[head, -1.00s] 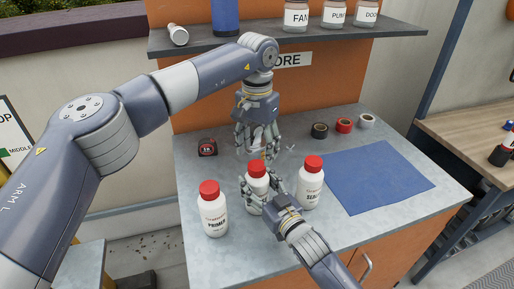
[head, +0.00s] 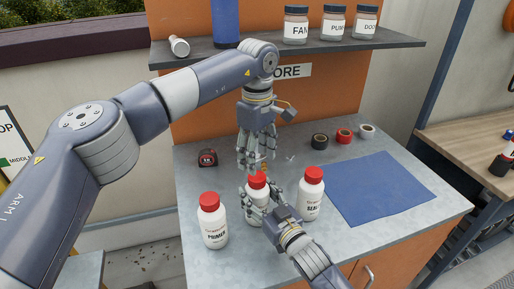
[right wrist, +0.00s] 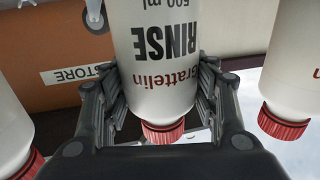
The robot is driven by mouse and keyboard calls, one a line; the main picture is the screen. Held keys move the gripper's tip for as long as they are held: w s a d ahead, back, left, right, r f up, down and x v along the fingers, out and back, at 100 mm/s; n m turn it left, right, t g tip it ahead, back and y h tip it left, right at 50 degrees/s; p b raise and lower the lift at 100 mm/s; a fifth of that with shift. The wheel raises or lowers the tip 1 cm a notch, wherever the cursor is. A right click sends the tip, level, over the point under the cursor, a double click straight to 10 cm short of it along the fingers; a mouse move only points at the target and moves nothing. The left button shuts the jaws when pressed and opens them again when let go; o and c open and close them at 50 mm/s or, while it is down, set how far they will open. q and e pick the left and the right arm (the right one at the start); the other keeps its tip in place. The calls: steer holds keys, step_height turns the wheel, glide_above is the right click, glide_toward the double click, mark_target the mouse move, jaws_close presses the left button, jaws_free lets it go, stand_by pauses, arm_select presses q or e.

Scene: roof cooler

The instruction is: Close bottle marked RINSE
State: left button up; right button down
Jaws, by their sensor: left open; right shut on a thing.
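The white bottle marked RINSE (head: 257,212) stands upright in the middle of three alike bottles on the grey counter. Its label reads upside down in the right wrist view (right wrist: 165,60). A red cap (head: 257,180) sits on its top; whether it is tight I cannot tell. My right gripper (head: 254,200) is shut around the bottle's body, with fingers on both sides in the wrist view. My left gripper (head: 257,166) is open and points down just above the red cap. A small gap or light touch there cannot be told apart.
The PRIMER bottle (head: 212,225) stands to the left and another red-capped bottle (head: 311,198) close on the right. Behind are a tape measure (head: 207,158) and tape rolls (head: 344,136). A blue mat (head: 380,188) lies clear at right. A shelf (head: 290,49) with jars is above.

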mark_target(257, 176)
arm_select(q)
steer(key=n, duration=0.6)
steer(key=shift+r+n, duration=0.3)
steer(key=shift+n, duration=0.1)
steer(key=n, duration=0.5)
steer(key=shift+r, duration=0.15)
steer(key=n, duration=0.6)
steer(key=shift+r, duration=0.25)
steer(key=n, duration=0.6)
steer(key=shift+r+n, duration=0.25)
steer(key=shift+n, duration=0.15)
steer(key=shift+f, duration=0.15)
steer(key=shift+f, duration=3.9)
